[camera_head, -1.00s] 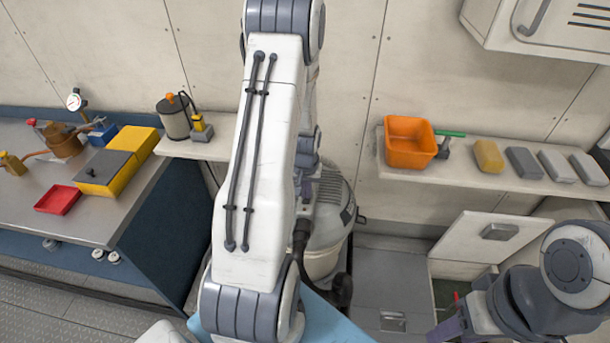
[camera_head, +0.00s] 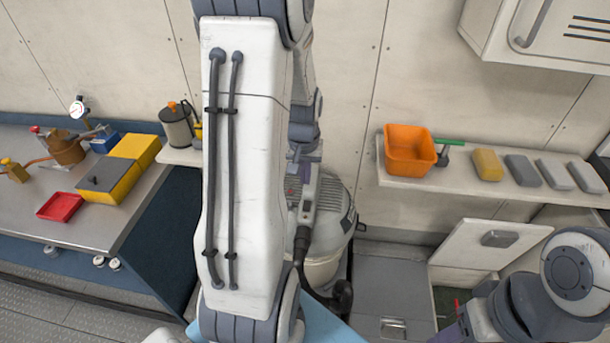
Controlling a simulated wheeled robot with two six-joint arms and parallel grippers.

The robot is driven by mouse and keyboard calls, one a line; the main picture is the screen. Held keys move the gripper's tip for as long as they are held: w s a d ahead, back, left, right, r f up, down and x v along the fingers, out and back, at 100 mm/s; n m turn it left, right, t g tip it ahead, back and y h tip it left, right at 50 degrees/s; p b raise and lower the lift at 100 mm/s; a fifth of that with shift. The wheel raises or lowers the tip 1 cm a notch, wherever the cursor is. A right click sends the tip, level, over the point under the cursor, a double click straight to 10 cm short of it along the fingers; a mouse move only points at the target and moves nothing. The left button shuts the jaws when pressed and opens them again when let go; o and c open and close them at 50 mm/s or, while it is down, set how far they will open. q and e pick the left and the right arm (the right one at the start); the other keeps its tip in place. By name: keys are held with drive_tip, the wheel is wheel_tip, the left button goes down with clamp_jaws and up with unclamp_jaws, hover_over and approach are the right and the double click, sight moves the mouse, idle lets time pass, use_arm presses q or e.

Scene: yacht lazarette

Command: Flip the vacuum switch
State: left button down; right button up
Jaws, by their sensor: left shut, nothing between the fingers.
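The vacuum (camera_head: 335,225) is a grey-and-white canister standing on the floor behind my left arm, with a dark hose at its front. My arm hides its left part. A small red spot shows on its top near the arm, but I cannot tell whether it is the switch. My left gripper (camera_head: 305,172) points down at the top of the vacuum, shut and empty. I cannot tell whether it touches the vacuum. My right arm is at the lower right, and its gripper (camera_head: 452,332) is partly cut off by the bottom edge.
A shelf (camera_head: 450,183) at the right holds an orange bin (camera_head: 409,150), a green-handled tool and several blocks. The left workbench (camera_head: 100,225) holds a yellow box (camera_head: 135,148), a red tray (camera_head: 60,206) and other items. An open hatch lid (camera_head: 490,242) stands right of the vacuum.

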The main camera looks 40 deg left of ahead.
sight(308, 203)
use_arm(q)
drive_tip(key=m, duration=1.2)
drive_tip(key=w+m, duration=0.1)
drive_tip(key=m, duration=0.5)
drive_tip(key=shift+w+a+r+b, duration=0.1)
drive_tip(key=shift+a+b, duration=0.2)
drive_tip(key=shift+a, duration=0.05)
drive_tip(key=f, duration=0.4)
drive_tip(key=w+a+f, duration=0.1)
drive_tip(key=f, duration=0.3)
drive_tip(key=w+f, duration=0.1)
drive_tip(key=f, duration=0.3)
drive_tip(key=shift+w+a+f, duration=0.2)
drive_tip(key=shift+a+f, duration=0.05)
drive_tip(key=shift+f, duration=0.15)
drive_tip(key=shift+w+f, duration=0.1)
drive_tip(key=shift+f, duration=0.35)
drive_tip(key=shift+t, duration=0.3)
